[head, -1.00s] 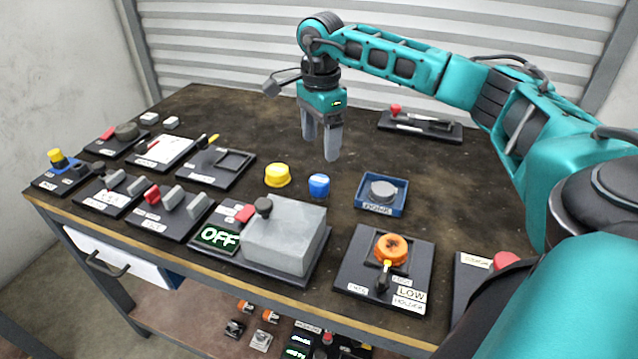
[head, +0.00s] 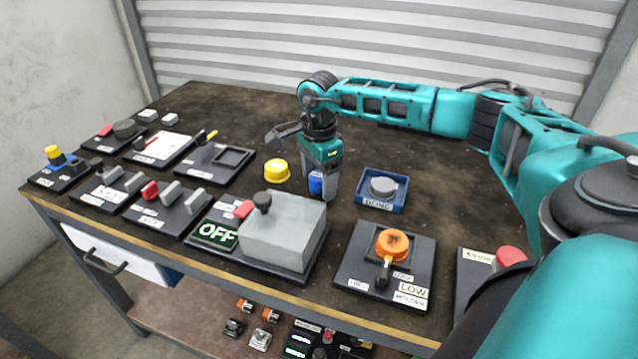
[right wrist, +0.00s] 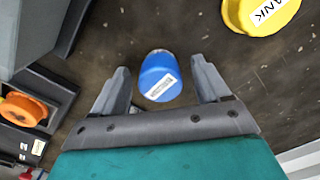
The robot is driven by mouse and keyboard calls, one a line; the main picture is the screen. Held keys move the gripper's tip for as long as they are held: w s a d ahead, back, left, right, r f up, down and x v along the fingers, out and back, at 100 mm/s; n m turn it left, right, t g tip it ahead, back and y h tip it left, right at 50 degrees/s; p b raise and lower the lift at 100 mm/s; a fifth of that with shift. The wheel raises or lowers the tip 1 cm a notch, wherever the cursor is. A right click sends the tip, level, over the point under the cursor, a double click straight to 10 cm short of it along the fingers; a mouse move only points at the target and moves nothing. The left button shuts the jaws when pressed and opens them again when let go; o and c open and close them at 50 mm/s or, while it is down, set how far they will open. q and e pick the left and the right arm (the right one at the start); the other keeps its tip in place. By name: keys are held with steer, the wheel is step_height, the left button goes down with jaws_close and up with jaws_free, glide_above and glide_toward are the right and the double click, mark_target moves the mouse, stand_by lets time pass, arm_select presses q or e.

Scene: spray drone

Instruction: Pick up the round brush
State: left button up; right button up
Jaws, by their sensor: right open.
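A small blue rounded piece (head: 316,183) with a white label stands on the workbench; the label is too small to read, so I cannot tell if it is the round brush. My right gripper (head: 321,190) is open and points down over it, one finger partly covering it in the head view. In the right wrist view the blue piece (right wrist: 159,75) lies between and slightly beyond the open fingertips (right wrist: 160,78), with a gap on each side. My left gripper is not in view.
A blue tray with a grey knob (head: 383,187) stands to the right. A grey box (head: 285,232) and an orange knob (head: 391,244) are nearer the front. The bench behind is clear.

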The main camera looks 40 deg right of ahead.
mark_target(319, 175)
steer(key=c, duration=1.1)
steer(key=shift+r, duration=0.15)
steer(key=shift+c, duration=0.2)
step_height(319, 175, up, 20)
steer(key=p, duration=0.2)
steer(key=shift+p, duration=0.4)
steer(key=o, duration=0.4)
steer(key=shift+c, duration=1.4)
